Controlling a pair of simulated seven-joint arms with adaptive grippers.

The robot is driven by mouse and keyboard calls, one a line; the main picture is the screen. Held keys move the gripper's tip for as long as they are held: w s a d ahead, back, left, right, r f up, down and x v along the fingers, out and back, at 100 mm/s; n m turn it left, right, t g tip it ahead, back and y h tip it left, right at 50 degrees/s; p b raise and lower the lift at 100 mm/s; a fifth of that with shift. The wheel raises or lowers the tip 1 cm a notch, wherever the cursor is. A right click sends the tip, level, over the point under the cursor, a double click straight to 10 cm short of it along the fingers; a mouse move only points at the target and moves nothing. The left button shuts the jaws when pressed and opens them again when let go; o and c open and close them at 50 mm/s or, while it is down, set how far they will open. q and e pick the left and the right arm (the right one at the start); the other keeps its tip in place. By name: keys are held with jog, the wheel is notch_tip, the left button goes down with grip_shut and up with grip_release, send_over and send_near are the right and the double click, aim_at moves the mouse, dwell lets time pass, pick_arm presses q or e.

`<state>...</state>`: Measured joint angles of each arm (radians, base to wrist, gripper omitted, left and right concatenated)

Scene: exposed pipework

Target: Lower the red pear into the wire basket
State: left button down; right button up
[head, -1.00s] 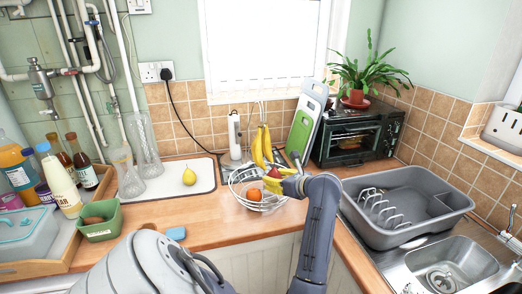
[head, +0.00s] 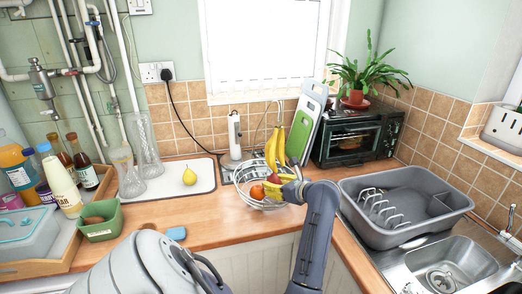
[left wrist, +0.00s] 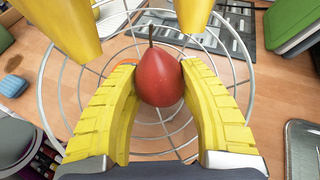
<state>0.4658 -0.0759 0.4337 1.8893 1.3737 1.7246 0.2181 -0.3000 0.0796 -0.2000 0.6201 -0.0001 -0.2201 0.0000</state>
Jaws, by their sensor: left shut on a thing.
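My left gripper (head: 281,183) is shut on the red pear (left wrist: 159,78). The pear is upright, stem up, between the two yellow fingers in the left wrist view; in the head view the gripper mostly hides it. The wire basket (head: 240,190) stands on the wooden counter. Its rings (left wrist: 44,98) surround the pear and fingers in the left wrist view, so the pear is over or inside the bowl; its exact height is unclear. My right gripper is not in view.
An orange (head: 257,192) lies in the basket, and bananas (head: 274,146) hang above it. A yellow pear (head: 189,177) rests on a white board to the left. A green chopping board (head: 303,130), a black oven (head: 358,135) and a grey dish rack (head: 400,205) stand to the right.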

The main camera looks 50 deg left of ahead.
pick_arm(q)
jog(key=shift+s+f, duration=0.1)
jog(key=shift+f, duration=0.3)
jog(key=c, duration=0.7)
grip_release()
